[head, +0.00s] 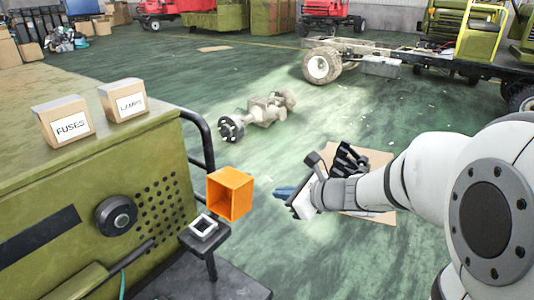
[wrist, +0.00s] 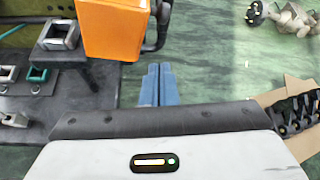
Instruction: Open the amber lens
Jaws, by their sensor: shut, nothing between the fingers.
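The amber lens (head: 229,193) is a hollow orange box at the corner of the green vehicle body, its open side facing the head camera. It also shows in the wrist view (wrist: 110,28) at the top, left of my fingertips. A pale square frame (head: 203,226) sits on a dark bracket below and left of it, apart from the lens in the picture; the wrist view shows the frame too (wrist: 59,35). My gripper (head: 276,191) is right of the lens with a gap between them. Its blue fingers are together and empty in the wrist view (wrist: 159,68).
A black rail (head: 206,145) curves behind the lens. Boxes marked FUSES (head: 64,121) and LAMPS (head: 123,100) stand on the green body (head: 120,185). An axle (head: 258,112) and cardboard (head: 370,160) lie on the floor.

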